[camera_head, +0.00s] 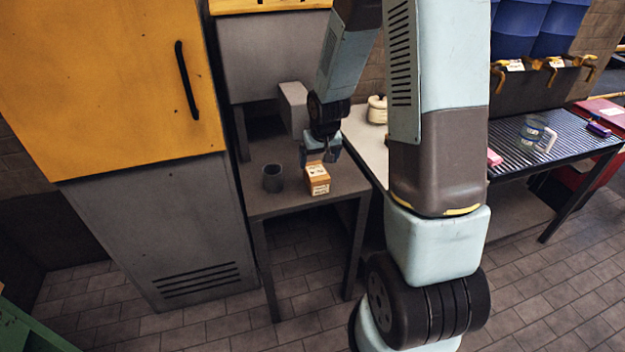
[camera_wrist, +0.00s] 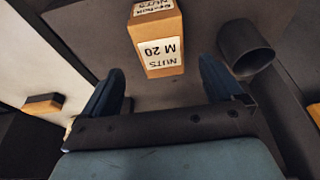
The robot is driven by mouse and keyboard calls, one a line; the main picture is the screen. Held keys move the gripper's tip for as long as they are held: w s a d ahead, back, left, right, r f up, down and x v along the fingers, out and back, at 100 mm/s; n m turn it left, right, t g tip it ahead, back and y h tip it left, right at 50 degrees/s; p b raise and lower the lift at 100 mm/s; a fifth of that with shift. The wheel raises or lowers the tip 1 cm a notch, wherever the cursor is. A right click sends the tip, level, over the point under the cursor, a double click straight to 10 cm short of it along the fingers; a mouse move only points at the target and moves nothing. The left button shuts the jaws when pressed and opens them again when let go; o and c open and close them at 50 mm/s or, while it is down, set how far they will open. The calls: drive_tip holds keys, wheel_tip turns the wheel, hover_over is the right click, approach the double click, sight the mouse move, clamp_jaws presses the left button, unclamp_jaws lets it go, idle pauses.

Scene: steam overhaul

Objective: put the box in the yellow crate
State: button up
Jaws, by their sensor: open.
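The box (camera_head: 317,180) is a small brown carton with white labels, standing on the grey table (camera_head: 262,208) near its front edge. In the wrist view the box (camera_wrist: 158,40) shows a label reading "NUTS M 20" and lies just beyond the fingertips, roughly centred between them. My gripper (camera_head: 321,157) is open and empty, pointing down close above and behind the box. In the wrist view its two dark blue fingers (camera_wrist: 157,72) are spread apart, with bare tabletop between them. I cannot make out a yellow crate for certain; a yellow edge (camera_head: 268,4) shows at the top.
A dark grey cup (camera_head: 272,178) stands close left of the box. A tall yellow and grey cabinet (camera_head: 110,80) stands left of the table. A lighter worktop (camera_head: 366,142) adjoins on the right, and a slatted bench (camera_head: 555,133) holds a clear jug (camera_head: 532,128).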

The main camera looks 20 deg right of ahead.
sight(316, 171)
drive_tip(key=shift+x, duration=4.3)
drive_tip(key=shift+s+a+f, duration=0.1)
drive_tip(key=shift+f, duration=0.15)
drive_tip(key=shift+c, duration=0.2)
drive_tip(key=c, duration=1.4)
drive_tip(key=shift+r, duration=0.1)
